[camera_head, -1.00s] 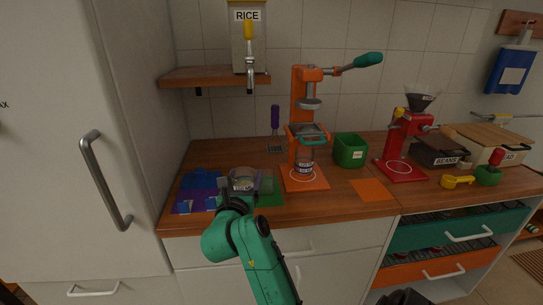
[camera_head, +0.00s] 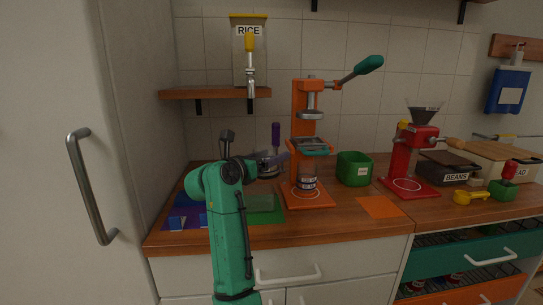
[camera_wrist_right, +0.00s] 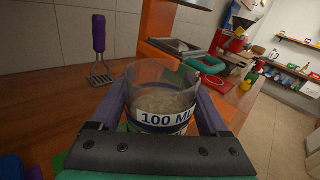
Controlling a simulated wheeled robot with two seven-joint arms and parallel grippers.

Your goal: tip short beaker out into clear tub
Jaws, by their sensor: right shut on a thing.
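The short beaker (camera_wrist_right: 160,98) is clear, with a white and blue 100 ML label and pale contents inside. My right gripper (camera_wrist_right: 163,112) is shut on it, one purple finger on each side, and the beaker looks about upright in the wrist view. In the head view my right gripper (camera_head: 272,161) is above the back of the counter, left of the orange press, and the beaker is mostly hidden there. A pale see-through square shape (camera_head: 259,204) lies over the green mat; I cannot tell if it is the clear tub. My left gripper is not in view.
The orange press (camera_head: 299,120) with a jar under it stands just right of my gripper. A purple-handled masher (camera_wrist_right: 99,38) is behind. A green bin (camera_head: 354,168) and red grinder (camera_head: 402,160) stand farther right.

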